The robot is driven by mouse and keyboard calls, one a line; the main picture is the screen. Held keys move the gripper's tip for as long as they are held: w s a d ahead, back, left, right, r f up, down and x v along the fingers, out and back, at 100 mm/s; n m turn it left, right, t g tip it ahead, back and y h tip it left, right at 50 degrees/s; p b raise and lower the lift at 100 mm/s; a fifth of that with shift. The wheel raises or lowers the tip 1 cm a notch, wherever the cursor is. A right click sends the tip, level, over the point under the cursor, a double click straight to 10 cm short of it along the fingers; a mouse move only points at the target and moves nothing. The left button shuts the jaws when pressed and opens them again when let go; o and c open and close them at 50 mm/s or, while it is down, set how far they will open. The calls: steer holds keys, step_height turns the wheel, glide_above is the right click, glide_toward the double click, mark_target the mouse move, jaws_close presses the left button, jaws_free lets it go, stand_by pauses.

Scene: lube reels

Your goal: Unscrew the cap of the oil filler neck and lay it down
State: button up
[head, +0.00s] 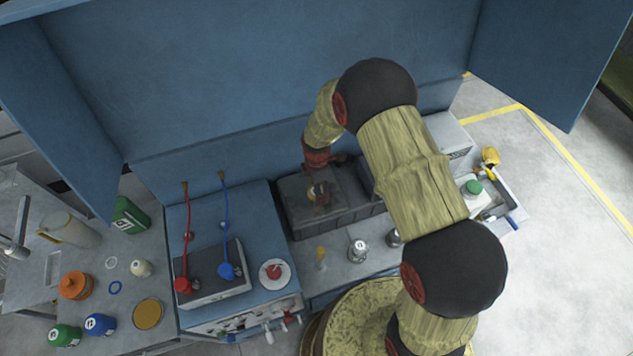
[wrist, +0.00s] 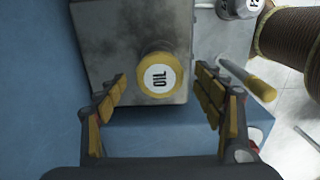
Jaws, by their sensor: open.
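The oil filler cap (wrist: 160,77) is round and yellow with a white top marked OIL. In the wrist view it sits on a grey metal box (wrist: 110,35), near the box's lower edge. My gripper (wrist: 161,74) is open, with one yellow-padded finger on each side of the cap and visible gaps between. Nothing is held. In the head view my gripper (head: 318,188) is over the dark grey box (head: 350,222) at the back of the bench, and it largely hides the cap there.
A blue cabinet wall (head: 260,80) stands behind. A blue unit (head: 235,205) with red and blue hoses is left of the box. A tray (head: 505,190) is at right.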

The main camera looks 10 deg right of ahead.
steer(key=shift+f, duration=0.3)
steer(key=shift+c, duration=0.2)
steer(key=c, duration=1.1)
steer(key=shift+c, duration=0.4)
steer(key=n+b, duration=0.1)
steer(key=n, duration=0.4)
steer(key=n+b, duration=0.1)
steer(key=n, duration=0.2)
steer(key=shift+f, duration=0.1)
steer(key=shift+n, duration=1.2)
